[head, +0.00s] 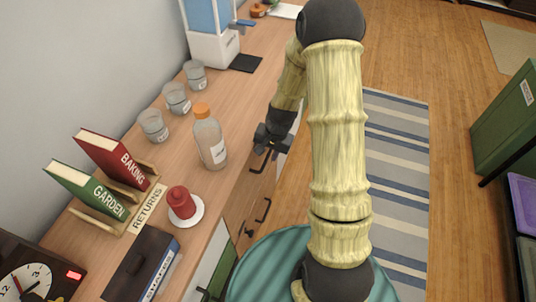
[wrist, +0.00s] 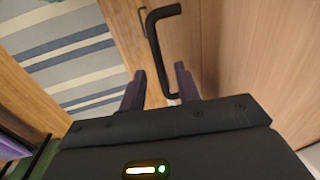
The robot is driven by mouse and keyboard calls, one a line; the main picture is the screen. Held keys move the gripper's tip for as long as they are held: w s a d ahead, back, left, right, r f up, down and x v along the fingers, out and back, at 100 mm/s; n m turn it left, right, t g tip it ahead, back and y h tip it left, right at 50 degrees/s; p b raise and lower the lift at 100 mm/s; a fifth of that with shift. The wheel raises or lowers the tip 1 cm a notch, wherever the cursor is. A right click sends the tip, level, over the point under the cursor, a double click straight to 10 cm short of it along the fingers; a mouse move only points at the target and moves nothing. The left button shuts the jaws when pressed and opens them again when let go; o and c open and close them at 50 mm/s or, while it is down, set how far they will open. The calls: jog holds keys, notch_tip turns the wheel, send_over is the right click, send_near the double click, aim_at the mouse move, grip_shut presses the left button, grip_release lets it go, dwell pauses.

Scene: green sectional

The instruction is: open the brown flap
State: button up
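Brown wood fronts (head: 257,188) with black bar handles run along the counter's right side in the head view. I cannot tell for sure which of them is the flap. A brown panel also fills the right of the wrist view (wrist: 245,50).
The counter (head: 225,190) holds a bottle (head: 209,140), glasses, a red candle (head: 181,203) and books. A lower handle (head: 263,210) and a green front (head: 219,272) are nearer me.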

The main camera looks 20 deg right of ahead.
jog(key=shift+a+f, duration=0.15)
jog(key=shift+f, duration=0.5)
grip_shut()
jog(key=shift+w, duration=0.15)
